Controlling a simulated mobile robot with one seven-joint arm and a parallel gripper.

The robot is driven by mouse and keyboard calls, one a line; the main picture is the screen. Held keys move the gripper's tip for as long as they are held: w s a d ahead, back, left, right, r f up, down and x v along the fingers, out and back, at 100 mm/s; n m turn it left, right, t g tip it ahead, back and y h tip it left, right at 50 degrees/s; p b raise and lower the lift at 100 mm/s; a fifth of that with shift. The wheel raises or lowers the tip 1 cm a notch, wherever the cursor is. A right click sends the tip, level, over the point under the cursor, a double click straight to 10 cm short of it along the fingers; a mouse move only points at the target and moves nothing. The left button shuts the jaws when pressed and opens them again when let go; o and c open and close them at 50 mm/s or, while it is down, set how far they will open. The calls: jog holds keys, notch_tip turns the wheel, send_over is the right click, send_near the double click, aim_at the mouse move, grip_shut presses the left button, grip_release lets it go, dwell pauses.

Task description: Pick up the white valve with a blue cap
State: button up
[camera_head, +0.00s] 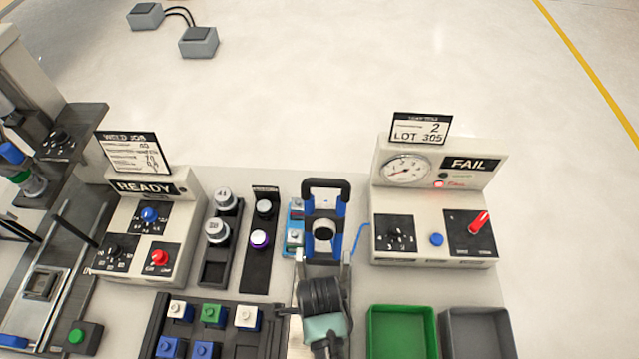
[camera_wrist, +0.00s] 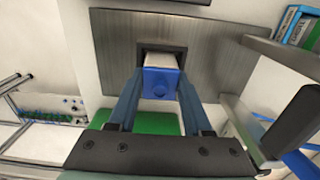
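The white valve with a blue cap (camera_wrist: 160,83) shows in the wrist view, its blue face towards the camera and some white behind it. It lies in front of a dark square socket (camera_wrist: 183,50) on a grey metal plate (camera_wrist: 112,45); I cannot tell whether it is seated or lifted clear. My gripper (camera_wrist: 160,80) has one finger against each side of the blue cap, with no visible gap. In the head view my dark and teal wrist (camera_head: 322,315) is low in the middle, before a blue clamp stand (camera_head: 337,242), and hides the valve.
A black and blue handle (camera_wrist: 292,130) rises close at the right of the wrist view. A gauge box marked FAIL (camera_head: 440,175) stands right of the stand. A green bin (camera_head: 402,335) and grey bin (camera_head: 478,335) are at front right. A dark rack (camera_head: 155,335) of valves is at left.

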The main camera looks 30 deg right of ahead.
grip_shut()
